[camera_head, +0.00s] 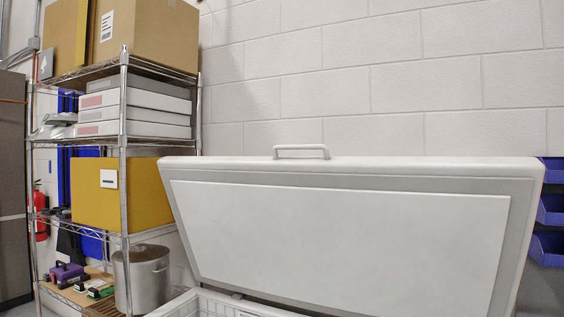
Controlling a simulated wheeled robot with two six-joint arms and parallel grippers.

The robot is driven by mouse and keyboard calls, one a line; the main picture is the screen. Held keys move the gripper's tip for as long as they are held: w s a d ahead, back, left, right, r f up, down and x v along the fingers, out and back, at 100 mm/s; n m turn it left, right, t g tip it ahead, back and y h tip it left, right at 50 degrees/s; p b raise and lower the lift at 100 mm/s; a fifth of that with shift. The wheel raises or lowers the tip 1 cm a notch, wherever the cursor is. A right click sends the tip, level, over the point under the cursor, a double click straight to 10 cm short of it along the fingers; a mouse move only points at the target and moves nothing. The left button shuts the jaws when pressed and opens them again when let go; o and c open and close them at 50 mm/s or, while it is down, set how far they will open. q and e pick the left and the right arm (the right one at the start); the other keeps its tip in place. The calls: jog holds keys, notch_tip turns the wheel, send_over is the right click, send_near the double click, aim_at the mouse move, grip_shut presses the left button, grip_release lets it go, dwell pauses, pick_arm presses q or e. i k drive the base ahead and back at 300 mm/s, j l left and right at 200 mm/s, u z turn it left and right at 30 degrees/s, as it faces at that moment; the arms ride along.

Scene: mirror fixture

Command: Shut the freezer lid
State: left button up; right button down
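The freezer lid (340,240) is a wide white panel that stands raised and open. Its pale inner face is turned toward me, and a small handle (301,150) sticks up from its top edge. Below it, part of the chest freezer's white rim (215,303) shows at the bottom of the view, with a bit of a wire basket (212,308) inside. Most of the freezer body is below the picture. Neither of my grippers shows in this view.
A wire shelf rack (124,150) with cardboard boxes, a yellow box (90,195) and a metal pot (141,277) stands close at the left. Blue bins (551,210) are at the right edge. A white block wall (430,90) is behind the lid.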

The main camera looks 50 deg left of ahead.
aim_at(340, 236)
jog(key=u, duration=1.45)
